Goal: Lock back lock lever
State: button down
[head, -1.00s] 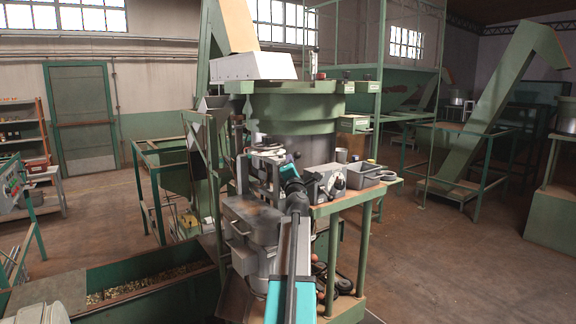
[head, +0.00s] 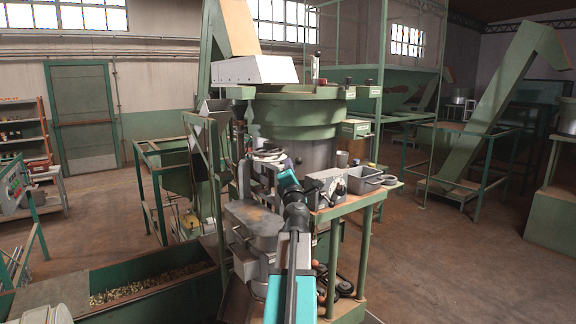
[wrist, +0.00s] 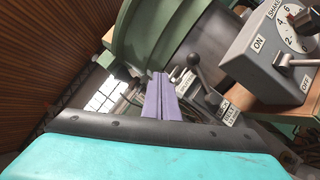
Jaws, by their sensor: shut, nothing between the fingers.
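My gripper (wrist: 158,80) shows in the wrist view as two lavender fingers pressed together with nothing between them. Just right of the fingertips is a dark lever with a round knob (wrist: 194,59). In the head view, my arm reaches to the machine and hides the fingertips and the lever.
A grey control box (wrist: 272,55) with ON/OFF switch and a numbered dial stands right of the lever. In the head view, a green drum (head: 296,118) stands behind the arm. A grey tray (head: 364,180) sits on the side table. Open floor lies to the right.

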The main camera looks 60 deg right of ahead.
jog(key=shift+s+a+r+p, duration=0.2)
jog(key=shift+s+a, duration=0.15)
jog(key=shift+a, duration=0.3)
jog(key=shift+s+a+r+p, duration=0.2)
jog(key=shift+s+a, duration=0.1)
jog(key=shift+a, duration=0.35)
